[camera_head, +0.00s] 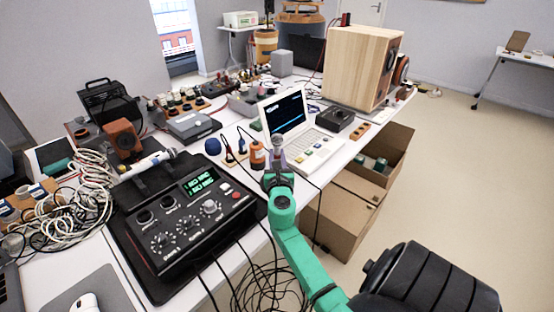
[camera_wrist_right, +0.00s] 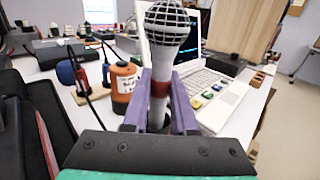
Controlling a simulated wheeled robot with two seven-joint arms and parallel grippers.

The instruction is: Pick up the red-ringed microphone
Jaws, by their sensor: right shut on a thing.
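The red-ringed microphone (camera_wrist_right: 165,52) stands upright in the right wrist view, with a round mesh head, a grey body and a red band. My right gripper (camera_wrist_right: 161,88) is shut on it, its purple fingers on either side of the body around the red band. In the head view my right gripper (camera_head: 275,172) is at the table's right edge, in front of the laptop, with the microphone (camera_head: 278,143) small and partly hidden. The microphone's lower end is hidden, so I cannot tell whether it touches the table. My left gripper is not in view.
An orange bottle (camera_head: 257,155) stands just left of the microphone. The open white laptop (camera_head: 312,148) is close behind. A black control box (camera_head: 188,217) lies to the left. Cables hang over the edge, and cardboard boxes (camera_head: 340,215) stand below on the right.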

